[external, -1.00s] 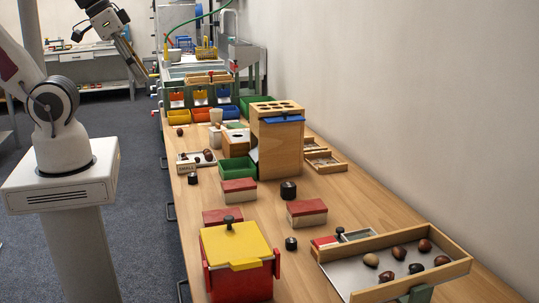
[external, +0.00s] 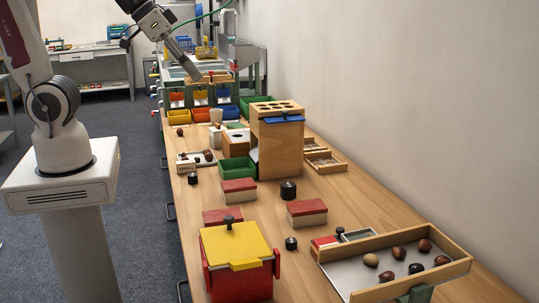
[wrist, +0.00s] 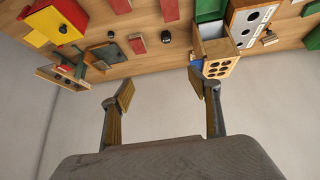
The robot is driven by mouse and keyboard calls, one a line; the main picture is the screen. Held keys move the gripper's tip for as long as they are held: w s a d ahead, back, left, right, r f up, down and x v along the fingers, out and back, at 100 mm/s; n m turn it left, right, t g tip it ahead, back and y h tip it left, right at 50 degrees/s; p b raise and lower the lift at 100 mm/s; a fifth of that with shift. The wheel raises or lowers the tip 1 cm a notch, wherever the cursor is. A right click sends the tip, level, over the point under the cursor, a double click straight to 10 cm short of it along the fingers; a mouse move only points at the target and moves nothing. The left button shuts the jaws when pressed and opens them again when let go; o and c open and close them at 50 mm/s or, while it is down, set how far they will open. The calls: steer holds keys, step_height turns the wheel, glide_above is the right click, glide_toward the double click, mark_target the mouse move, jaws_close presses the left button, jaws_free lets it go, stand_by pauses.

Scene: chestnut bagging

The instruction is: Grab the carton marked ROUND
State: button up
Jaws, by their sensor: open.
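Several cartons with red tops and pale sides stand on the table: one near the middle (external: 238,192), one to its right (external: 306,213), and one behind the yellow-lidded box (external: 222,216). Red-topped shapes also show at the top of the wrist view (wrist: 138,44). I cannot read ROUND on any of them. My gripper (external: 197,77) is raised near the far end of the table, well away from these cartons. In the wrist view my gripper (wrist: 162,92) has its two fingers wide apart with nothing between them.
A tall wooden box with holes (external: 282,145) stands mid-table. A yellow-lidded red box (external: 236,243) is at the near left. A wooden-rimmed tray (external: 455,267) with several chestnuts is at the near right. A tray labelled SMALL (external: 187,168) is at the left edge. Small black knobbed pieces (external: 288,191) stand between.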

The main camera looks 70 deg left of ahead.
steer(key=w+d+f+t, duration=0.1)
steer(key=w+d+f, duration=0.15)
steer(key=w, duration=0.35)
steer(key=w+d+f+t, duration=0.1)
steer(key=w+d+f, duration=0.15)
steer(key=w, duration=0.45)
steer(key=t, duration=0.4)
glide_above(321, 204)
steer(key=s, duration=0.2)
steer(key=f, duration=2)
steer(key=shift+a+f, duration=0.2)
steer(key=shift+a, duration=0.1)
steer(key=shift+d+f, duration=0.15)
steer(key=shift+f, duration=0.45)
steer(key=shift+f, duration=1.75)
steer(key=shift+f, duration=0.15)
steer(key=shift+f, duration=1.65)
steer(key=shift+x, duration=1.45)
